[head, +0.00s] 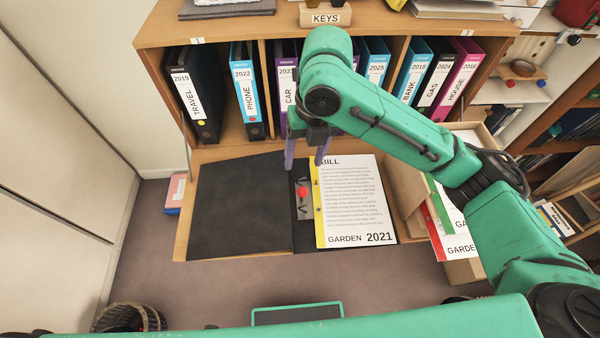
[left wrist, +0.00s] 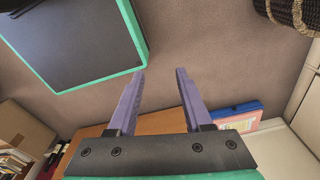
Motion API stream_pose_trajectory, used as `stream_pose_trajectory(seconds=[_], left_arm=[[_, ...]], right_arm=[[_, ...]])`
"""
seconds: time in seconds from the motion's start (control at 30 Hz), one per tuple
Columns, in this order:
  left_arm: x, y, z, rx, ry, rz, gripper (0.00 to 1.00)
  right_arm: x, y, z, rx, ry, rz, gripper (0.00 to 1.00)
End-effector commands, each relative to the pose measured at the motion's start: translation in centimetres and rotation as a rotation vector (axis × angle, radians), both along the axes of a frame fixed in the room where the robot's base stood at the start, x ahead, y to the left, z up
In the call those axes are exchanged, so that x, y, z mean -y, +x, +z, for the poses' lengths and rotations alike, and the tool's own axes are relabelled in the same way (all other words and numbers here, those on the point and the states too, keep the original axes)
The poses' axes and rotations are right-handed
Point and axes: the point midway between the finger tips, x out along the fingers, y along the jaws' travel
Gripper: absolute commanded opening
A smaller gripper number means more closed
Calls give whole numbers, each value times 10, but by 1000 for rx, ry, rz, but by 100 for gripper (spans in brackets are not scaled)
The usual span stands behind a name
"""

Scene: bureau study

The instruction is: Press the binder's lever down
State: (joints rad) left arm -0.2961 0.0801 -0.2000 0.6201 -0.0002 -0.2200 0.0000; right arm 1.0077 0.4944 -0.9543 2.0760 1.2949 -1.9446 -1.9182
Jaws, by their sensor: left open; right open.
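The binder (head: 240,215) lies open and flat on the fold-down desk board, its black cover spread to the left. Its metal mechanism with a red-knobbed lever (head: 303,190) is near the middle. A white bill sheet (head: 352,200) reading "GARDEN 2021", with a yellow strip along its left edge, lies on the right half. My right gripper (head: 305,162) is open and empty just beyond the mechanism, its two purple fingers apart. I cannot tell its height above the binder. My left gripper (left wrist: 160,75) is open and empty in the left wrist view, pointing over the floor, away from the binder.
Labelled binders such as the "PHONE" one (head: 246,90) stand in the bureau (head: 400,28) behind. A box (head: 462,270) with papers stands right of the board. A wicker basket (head: 130,318) is at the lower left. A pink and blue item (head: 175,193) lies left of the board.

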Motion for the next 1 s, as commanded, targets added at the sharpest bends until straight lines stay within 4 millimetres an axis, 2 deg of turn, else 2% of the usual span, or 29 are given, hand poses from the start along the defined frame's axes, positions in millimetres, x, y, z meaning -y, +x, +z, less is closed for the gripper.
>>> stream_pose_trajectory(seconds=[0.07, 0.17, 0.27, 0.47, 0.6, 0.7, 0.83, 1.0], left_arm=[[0, 6, 0, 9, -1, 0, 50], [0, 8, 1, 13, -1, 0, 50], [0, 3, 2, 5, -1, 0, 50], [-1, -15, 6, -23, 2, 0, 50], [-1, -11, 10, -18, 2, 0, 50], [0, -4, 12, -6, 0, 0, 50], [0, 2, 14, 4, -1, 0, 50], [0, 1, 13, 3, -1, 0, 50]], right_arm=[[7, 0, 7, 3, -41, 91, 63], [9, -2, 3, -2, -52, 126, 63], [7, -3, -12, -5, -50, 124, 63], [3, -5, -64, -6, -49, 121, 63], [0, -6, -100, -3, -49, 120, 63], [-2, -6, -120, -1, -47, 120, 63], [-3, -6, -134, 1, -47, 122, 63], [-3, -6, -137, 4, -46, 121, 63]])
